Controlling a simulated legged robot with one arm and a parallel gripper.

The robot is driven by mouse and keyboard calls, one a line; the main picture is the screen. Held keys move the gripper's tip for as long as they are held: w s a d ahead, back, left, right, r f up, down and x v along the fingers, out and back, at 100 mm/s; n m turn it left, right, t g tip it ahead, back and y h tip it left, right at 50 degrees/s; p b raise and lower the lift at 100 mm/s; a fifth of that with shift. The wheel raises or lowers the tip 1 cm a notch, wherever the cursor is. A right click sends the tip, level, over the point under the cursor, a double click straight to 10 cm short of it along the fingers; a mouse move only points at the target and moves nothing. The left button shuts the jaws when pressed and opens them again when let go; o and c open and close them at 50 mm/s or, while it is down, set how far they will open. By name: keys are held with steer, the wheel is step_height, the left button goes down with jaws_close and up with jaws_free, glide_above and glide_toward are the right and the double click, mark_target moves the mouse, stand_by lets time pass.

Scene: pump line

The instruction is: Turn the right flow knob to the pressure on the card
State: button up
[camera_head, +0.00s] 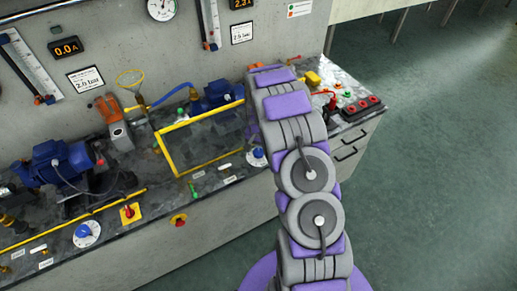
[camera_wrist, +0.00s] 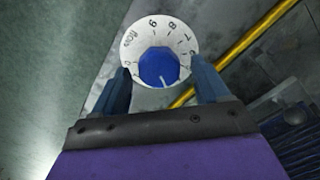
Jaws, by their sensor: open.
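The right flow knob (camera_head: 257,155) is blue on a white dial, on the bench beside my arm, partly hidden by it. In the wrist view a blue knob (camera_wrist: 158,66) sits on a white numbered dial (camera_wrist: 133,36); its pale mark points toward the bottom of the picture. My gripper (camera_wrist: 159,70) is open, with one dark blue finger on each side of the knob; I cannot tell whether they touch it. In the head view my arm hides the gripper. The right card (camera_head: 241,33) is on the wall, its print too blurred to read surely.
The left flow knob (camera_head: 86,234) and left card (camera_head: 85,77) belong to the other pump (camera_head: 62,163). A yellow frame (camera_head: 163,150) stands left of the right knob. Red and green controls (camera_head: 350,105) crowd the bench's right end. The floor at right is clear.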

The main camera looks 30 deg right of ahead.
mark_target(259, 151)
step_height(259, 151, up, 17)
steer(key=p, duration=0.2)
stand_by(0.3)
steer(key=shift+r, duration=0.1)
steer(key=s+a+r+n, duration=0.2)
steer(key=s+a+r, duration=0.3)
steer(key=s+r, duration=0.3)
steer(key=s+a+r+n, duration=0.2)
steer(key=s+a+r, duration=0.4)
steer(key=s, duration=0.3)
steer(key=s+a+r+n+g, duration=0.1)
steer(key=s+a+n, duration=0.1)
steer(key=s, duration=0.9)
steer(key=s+a+r+n, duration=0.1)
steer(key=s+a, duration=0.3)
steer(key=s, duration=0.8)
steer(key=shift+s+n+g, duration=0.2)
steer(key=shift+n+g, duration=0.2)
steer(key=shift+n, duration=0.3)
steer(key=shift+r, duration=0.1)
